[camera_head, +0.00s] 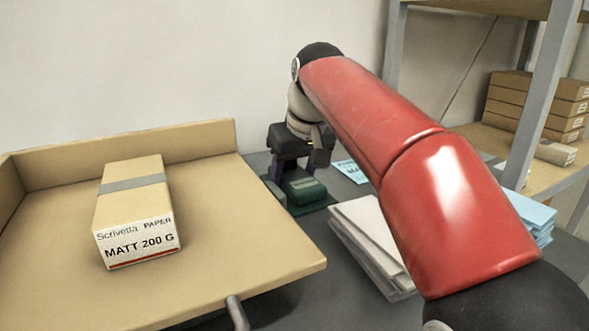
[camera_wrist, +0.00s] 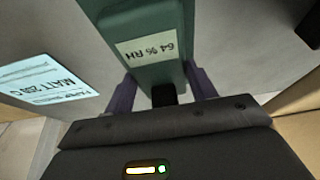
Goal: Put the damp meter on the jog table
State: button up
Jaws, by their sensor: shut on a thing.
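The damp meter is a dark green block (camera_head: 304,188) on the grey worktop area, just right of the jog table's far corner. In the wrist view the damp meter (camera_wrist: 150,22) shows a pale label reading "64 % RH". My gripper (camera_head: 288,168) points down at it, and its purple fingers (camera_wrist: 162,92) stand on both sides, shut on it. I cannot tell whether it touches the surface below. The jog table (camera_head: 255,250) is a tan board with raised back and left walls, at the left.
A tan paper pack (camera_head: 135,205) marked "MATT 200 G" lies on the jog table's left part. White paper stacks (camera_head: 368,238) lie right of the meter, and blue sheets (camera_head: 538,218) further right. A shelf post (camera_head: 545,90) stands at right. The jog table's right part is clear.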

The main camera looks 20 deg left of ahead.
aim_at(299, 183)
jog(key=o, duration=1.1)
jog(key=shift+f, duration=0.15)
jog(key=shift+f+b, duration=0.2)
jog(key=shift+b, duration=0.35)
jog(key=p+v, duration=0.1)
jog(key=v, duration=0.4)
jog(key=p+v, duration=0.1)
jog(key=v, duration=0.2)
jog(key=shift+s+a+p, duration=0.15)
jog(key=shift+s+p, duration=0.15)
jog(key=shift+p, duration=0.05)
jog(key=shift+r, duration=0.1)
